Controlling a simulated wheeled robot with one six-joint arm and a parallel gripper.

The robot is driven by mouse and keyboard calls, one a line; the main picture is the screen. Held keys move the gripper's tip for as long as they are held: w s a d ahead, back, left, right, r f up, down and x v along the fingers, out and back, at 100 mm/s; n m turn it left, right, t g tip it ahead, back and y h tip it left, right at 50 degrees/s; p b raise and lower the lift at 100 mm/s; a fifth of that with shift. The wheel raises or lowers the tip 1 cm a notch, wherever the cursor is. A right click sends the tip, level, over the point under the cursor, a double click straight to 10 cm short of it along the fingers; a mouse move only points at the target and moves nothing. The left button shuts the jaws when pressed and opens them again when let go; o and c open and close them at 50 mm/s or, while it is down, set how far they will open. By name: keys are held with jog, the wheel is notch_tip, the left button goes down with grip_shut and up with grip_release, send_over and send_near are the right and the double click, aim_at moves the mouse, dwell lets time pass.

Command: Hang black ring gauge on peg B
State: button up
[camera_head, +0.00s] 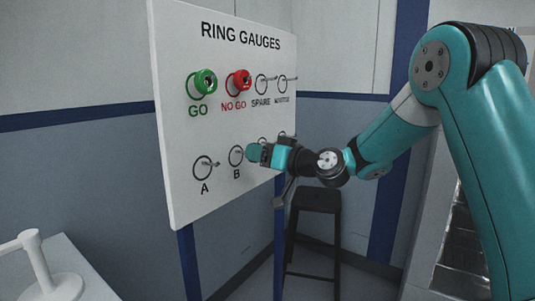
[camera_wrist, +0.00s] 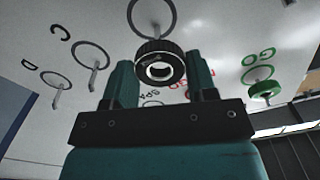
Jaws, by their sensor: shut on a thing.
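The black ring gauge (camera_wrist: 158,65) is between the two fingertips of my gripper (camera_wrist: 161,82) in the wrist view, its open bore turned to the camera. My gripper (camera_head: 262,154) is close to the board, just right of peg B's printed circle (camera_head: 236,156) in the head view. Fingers and wrist mostly hide the ring there. In the wrist view a circle, by its place B's (camera_wrist: 151,14), shows beyond the ring, partly covered by it. I see no peg through the bore. The tip of peg B is not clear.
The white board (camera_head: 182,125) carries a green ring (camera_head: 205,82) at GO and a red ring (camera_head: 241,82) at NO GO. Peg A (camera_head: 210,164) is bare, left of B. My gripper partly covers the pegs right of B. A dark stool (camera_head: 318,200) stands below.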

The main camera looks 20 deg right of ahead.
jog(key=shift+f+x, duration=0.15)
jog(key=shift+x, duration=0.65)
jog(key=shift+f+x, duration=0.1)
jog(key=shift+x, duration=0.65)
jog(key=shift+a, duration=0.1)
jog(key=o, duration=1.1)
